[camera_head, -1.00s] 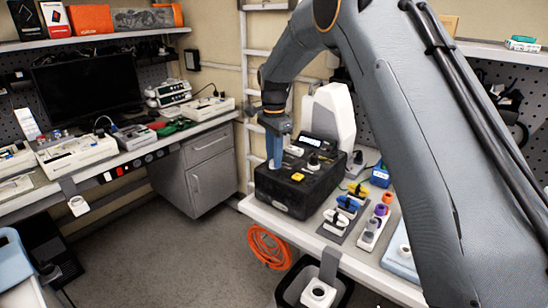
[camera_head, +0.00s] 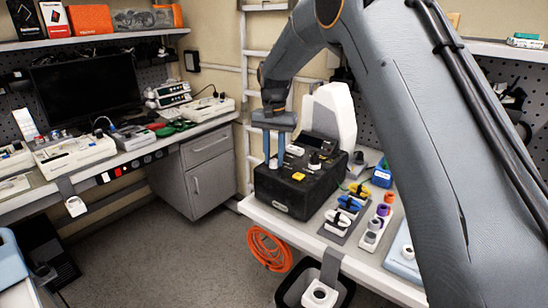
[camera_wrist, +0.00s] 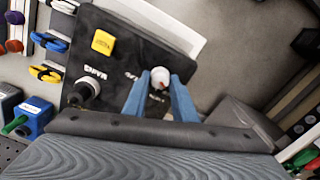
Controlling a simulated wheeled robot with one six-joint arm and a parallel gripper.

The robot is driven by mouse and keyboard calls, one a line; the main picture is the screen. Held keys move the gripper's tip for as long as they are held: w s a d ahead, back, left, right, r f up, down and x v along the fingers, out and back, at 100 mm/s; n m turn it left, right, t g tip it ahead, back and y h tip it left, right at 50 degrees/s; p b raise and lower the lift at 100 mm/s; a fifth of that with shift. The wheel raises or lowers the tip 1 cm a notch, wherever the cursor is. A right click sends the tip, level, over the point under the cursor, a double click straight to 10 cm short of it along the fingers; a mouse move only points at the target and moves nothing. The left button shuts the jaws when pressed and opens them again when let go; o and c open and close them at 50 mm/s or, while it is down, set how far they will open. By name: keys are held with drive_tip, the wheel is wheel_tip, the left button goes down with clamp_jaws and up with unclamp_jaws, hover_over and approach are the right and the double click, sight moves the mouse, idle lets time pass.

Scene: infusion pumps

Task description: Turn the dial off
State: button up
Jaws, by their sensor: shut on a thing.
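A black box-shaped device (camera_head: 290,198) sits on the right bench. My gripper (camera_head: 273,160) points down over its left part with two blue fingers. A black knob (camera_wrist: 84,92) and a yellow button (camera_wrist: 103,42) are on the same panel, apart from the fingers.
A tall white housing (camera_head: 333,112) stands behind the device. Blue and yellow connectors (camera_head: 347,205) and a small blue box (camera_head: 381,178) are to its right. An orange cable coil (camera_head: 268,248) hangs below the bench edge. The floor in the middle is clear.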

sight(274, 161)
drive_tip(key=shift+n, duration=0.4)
drive_tip(key=o, duration=1)
drive_tip(key=shift+o, duration=0.2)
drive_tip(key=shift+r, duration=0.1)
drive_tip(key=shift+r+b, duration=1.25)
drive_tip(key=shift+r, duration=2.6)
